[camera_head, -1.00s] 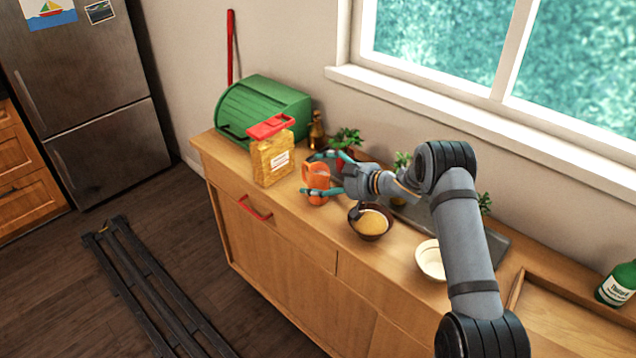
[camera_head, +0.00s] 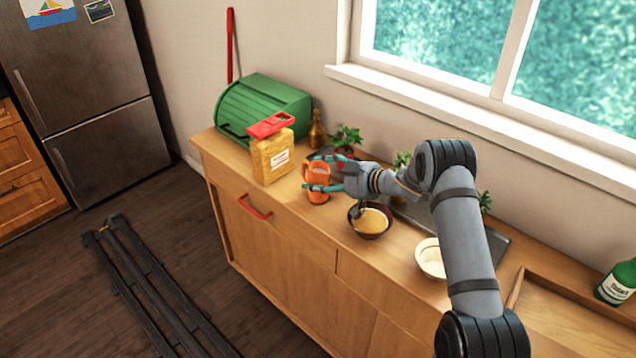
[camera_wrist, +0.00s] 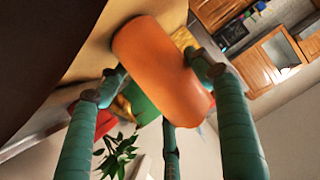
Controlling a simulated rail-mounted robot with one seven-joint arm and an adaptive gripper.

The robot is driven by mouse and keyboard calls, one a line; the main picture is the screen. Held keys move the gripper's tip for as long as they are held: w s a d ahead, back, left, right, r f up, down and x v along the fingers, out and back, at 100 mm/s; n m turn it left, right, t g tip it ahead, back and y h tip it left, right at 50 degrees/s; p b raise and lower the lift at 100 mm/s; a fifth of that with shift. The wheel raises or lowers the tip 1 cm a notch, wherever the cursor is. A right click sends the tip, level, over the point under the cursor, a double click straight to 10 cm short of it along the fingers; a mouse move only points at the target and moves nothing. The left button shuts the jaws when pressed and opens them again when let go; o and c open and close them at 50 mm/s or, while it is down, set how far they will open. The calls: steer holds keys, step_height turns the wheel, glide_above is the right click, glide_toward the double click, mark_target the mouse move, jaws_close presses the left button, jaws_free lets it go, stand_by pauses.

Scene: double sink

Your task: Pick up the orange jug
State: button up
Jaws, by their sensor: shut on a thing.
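The orange jug (camera_head: 317,180) is on the wooden counter in the head view, just right of the yellow container with the red lid. My gripper (camera_head: 324,174) reaches it from the right with its teal fingers around the jug's side. In the wrist view the jug (camera_wrist: 165,70) fills the middle, and my gripper's fingers (camera_wrist: 160,95) lie on both sides and below it. The gripper is shut on the jug. The jug looks upright in the head view; whether its base touches the counter I cannot tell.
The yellow container (camera_head: 272,155) stands close on the left, with the green bread box (camera_head: 262,108) behind. A dark bowl (camera_head: 371,221) of yellow contents is close on the right, a white bowl (camera_head: 430,260) further right. Potted plants (camera_head: 346,137) stand behind.

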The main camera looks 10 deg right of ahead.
mark_target(325, 166)
steer(key=c, duration=0.3)
steer(key=shift+r, duration=0.1)
steer(key=shift+c, duration=0.2)
steer(key=shift+w+r, duration=0.1)
steer(key=shift+r, duration=0.4)
step_height(325, 166, up, 3)
steer(key=shift+f+b, duration=0.1)
steer(key=shift+b, duration=0.2)
steer(key=w+d+r+v, duration=0.1)
steer(key=w+r+v, duration=0.1)
steer(key=v, duration=1.1)
steer(key=shift+s+b, duration=0.2)
steer(key=shift+b, duration=0.1)
